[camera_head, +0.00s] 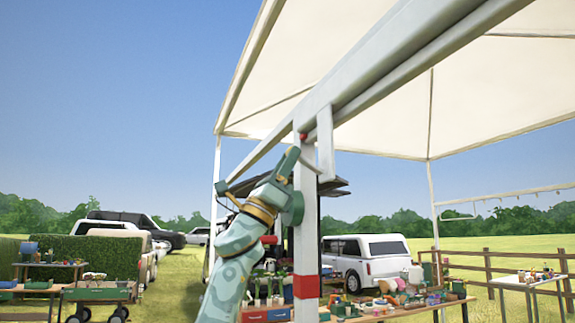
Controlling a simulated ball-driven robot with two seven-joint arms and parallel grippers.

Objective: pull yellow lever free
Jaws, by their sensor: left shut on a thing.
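My left arm rises from the bottom, and my left gripper (291,158) is up against the upper part of the grey canopy post (305,230). It is shut on a small pale lever-like piece (310,163) that sticks out to the right, in front of the post. I cannot make out any yellow on this piece, and the grip itself is mostly hidden by the gripper. A red round knob (303,137) sits just above on the post. My right gripper is not in view.
The cream canopy (370,90) and its slanted grey beam (400,45) are overhead. A table (385,315) with flowers and pots stands behind the post. A cart (98,294), a white vehicle (370,260) and a wooden fence (505,268) are farther off. Open sky is to the left.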

